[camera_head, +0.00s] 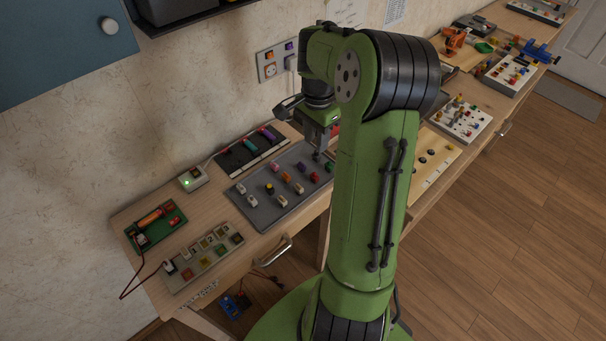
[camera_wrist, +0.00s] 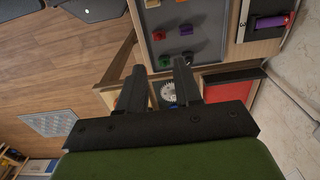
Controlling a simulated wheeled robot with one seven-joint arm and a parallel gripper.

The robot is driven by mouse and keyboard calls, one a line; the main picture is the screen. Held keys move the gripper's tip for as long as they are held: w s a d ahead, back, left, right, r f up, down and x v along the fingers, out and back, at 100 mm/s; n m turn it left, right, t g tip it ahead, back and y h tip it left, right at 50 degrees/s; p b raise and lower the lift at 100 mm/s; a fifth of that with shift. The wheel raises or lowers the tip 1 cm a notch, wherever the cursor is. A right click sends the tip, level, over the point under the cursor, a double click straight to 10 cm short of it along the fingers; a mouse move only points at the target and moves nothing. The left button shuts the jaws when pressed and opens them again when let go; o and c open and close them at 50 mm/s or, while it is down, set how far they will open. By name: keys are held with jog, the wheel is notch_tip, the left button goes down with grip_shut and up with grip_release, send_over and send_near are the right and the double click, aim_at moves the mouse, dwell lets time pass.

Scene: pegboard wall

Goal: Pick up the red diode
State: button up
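A small red piece that looks like the red diode (camera_head: 315,177) lies on the grey tray (camera_head: 262,217) near its right front side, next to a green piece (camera_head: 329,167). In the wrist view the red piece (camera_wrist: 158,35) sits beyond my fingertips, with a green piece (camera_wrist: 159,61) nearer to them. My gripper (camera_wrist: 160,67) is open, with a clear gap between its two dark fingers and nothing held. In the head view it hangs above the tray's right end, partly hidden by my arm.
Several other coloured pieces, including an orange one (camera_wrist: 186,30), stand on the tray. A dark slotted holder (camera_head: 250,152) lies behind it. A green board (camera_head: 156,227) and a switch panel (camera_head: 205,257) are at the left. The wall rises close behind the bench.

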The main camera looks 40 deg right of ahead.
aim_at(314, 173)
notch_tip(314, 173, down, 14)
jog(key=b, duration=0.4)
jog(key=shift+f, duration=0.15)
grip_shut()
